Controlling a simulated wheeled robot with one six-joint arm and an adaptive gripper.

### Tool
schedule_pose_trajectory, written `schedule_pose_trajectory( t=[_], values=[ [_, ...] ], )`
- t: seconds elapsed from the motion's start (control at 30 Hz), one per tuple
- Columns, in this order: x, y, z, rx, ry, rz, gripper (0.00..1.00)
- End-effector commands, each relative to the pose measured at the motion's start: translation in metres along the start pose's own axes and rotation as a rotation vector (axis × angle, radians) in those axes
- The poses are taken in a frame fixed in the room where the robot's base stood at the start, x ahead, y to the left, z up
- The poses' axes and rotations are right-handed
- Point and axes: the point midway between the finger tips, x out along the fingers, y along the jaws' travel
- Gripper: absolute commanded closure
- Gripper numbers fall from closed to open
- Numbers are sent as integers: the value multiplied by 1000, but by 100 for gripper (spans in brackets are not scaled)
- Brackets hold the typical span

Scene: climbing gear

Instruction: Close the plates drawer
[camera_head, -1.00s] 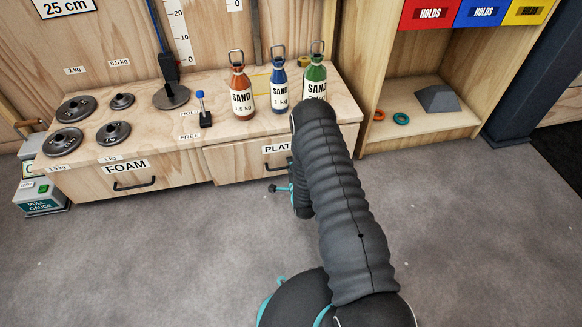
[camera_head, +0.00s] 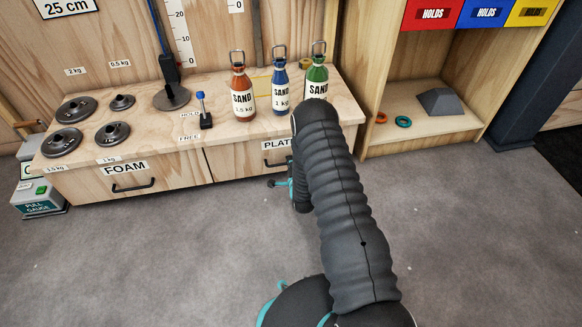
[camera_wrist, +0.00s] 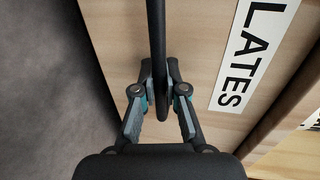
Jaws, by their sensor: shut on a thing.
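The plates drawer (camera_head: 235,161) is the right-hand wooden drawer under the bench top, its label (camera_head: 277,144) partly covered by my arm. Its front looks about level with the foam drawer (camera_head: 95,184) beside it. In the wrist view the drawer front (camera_wrist: 195,25) fills the middle, with the label (camera_wrist: 253,52) to the right. My gripper (camera_wrist: 157,92) is shut on the black bar handle (camera_wrist: 157,30), one finger on each side. In the head view my gripper (camera_head: 279,183) shows only partly beside my arm.
Sand bottles in red (camera_head: 242,92), blue (camera_head: 281,90) and green (camera_head: 317,78) stand on the bench top (camera_head: 222,137). Several dark weights lie at its left. An open shelf (camera_head: 425,125) stands to the right. The grey floor (camera_head: 170,255) in front is clear.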

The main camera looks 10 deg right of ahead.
Motion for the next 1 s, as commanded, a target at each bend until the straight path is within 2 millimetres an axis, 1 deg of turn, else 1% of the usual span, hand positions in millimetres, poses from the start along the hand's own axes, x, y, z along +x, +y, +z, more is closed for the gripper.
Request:
schedule_pose_trajectory(
  t=[0.13, 0.17, 0.2, 0.23, 0.27, 0.53, 0.67, 0.77, 1.0],
  values=[
    [3, -2, 0, 0, 0, -6, 100],
    [3, -2, 0, 0, 0, -6, 82],
    [3, -2, 0, 0, 0, -6, 72],
    [3, -2, 0, 0, 0, -6, 64],
    [3, -2, 0, 0, 0, -6, 63],
    [2, -2, 0, 0, 0, -5, 63],
    [-4, -2, 0, 0, 0, -5, 63],
    [-16, -1, 0, 0, 0, -3, 63],
    [-62, -1, 0, 0, 0, -2, 63]
  ],
)
